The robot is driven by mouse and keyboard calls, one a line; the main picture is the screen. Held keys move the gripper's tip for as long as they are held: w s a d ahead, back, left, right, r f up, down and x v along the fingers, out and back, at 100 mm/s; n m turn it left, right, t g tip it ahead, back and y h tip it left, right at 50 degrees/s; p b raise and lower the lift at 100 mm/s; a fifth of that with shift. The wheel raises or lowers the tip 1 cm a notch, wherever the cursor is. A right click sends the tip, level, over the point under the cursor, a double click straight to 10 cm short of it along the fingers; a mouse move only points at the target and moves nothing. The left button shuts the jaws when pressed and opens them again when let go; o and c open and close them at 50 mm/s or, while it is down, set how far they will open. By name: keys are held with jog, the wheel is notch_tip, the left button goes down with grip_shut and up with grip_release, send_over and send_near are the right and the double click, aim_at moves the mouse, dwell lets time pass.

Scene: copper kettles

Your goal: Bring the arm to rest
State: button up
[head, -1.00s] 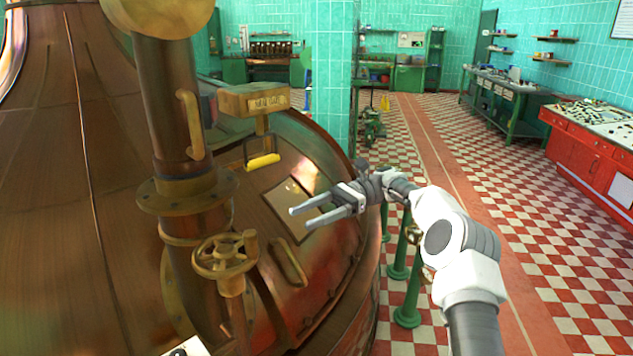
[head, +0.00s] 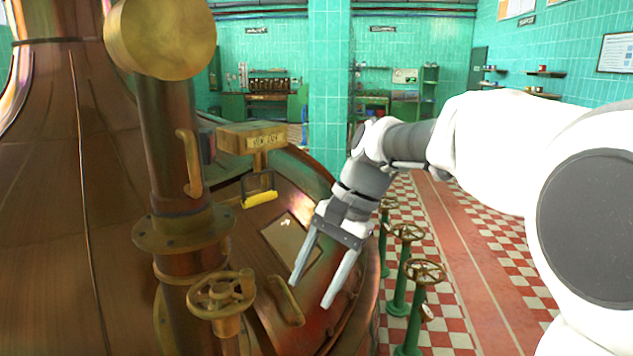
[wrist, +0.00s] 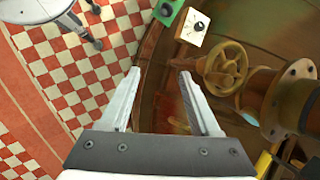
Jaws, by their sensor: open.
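My gripper (head: 312,288) is open and empty, its two fingers spread and pointing down in the head view. It is in front of the right flank of the copper kettle (head: 60,200), just right of a curved brass handle (head: 285,301). In the wrist view my gripper (wrist: 158,88) shows nothing between its fingertips but the kettle's edge and the floor behind. My arm comes in from the right of the head view, with a large white link close to the camera.
A brass handwheel (head: 221,294) on a pipe stands left of my gripper; the handwheel (wrist: 226,68) also shows in the wrist view. A yellow-handled lever (head: 259,199) is above. Green posts with handwheels (head: 424,272) stand to the right. Checkered floor (head: 490,240) lies beyond.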

jog(key=s+d+f+n+t+h, duration=0.3)
jog(key=s+d+t, duration=0.4)
jog(key=s+d, duration=0.7)
jog(key=s+n+h, duration=0.1)
jog(key=s+n, duration=0.1)
jog(key=shift+n+h, duration=0.4)
jog(key=shift+d, duration=0.1)
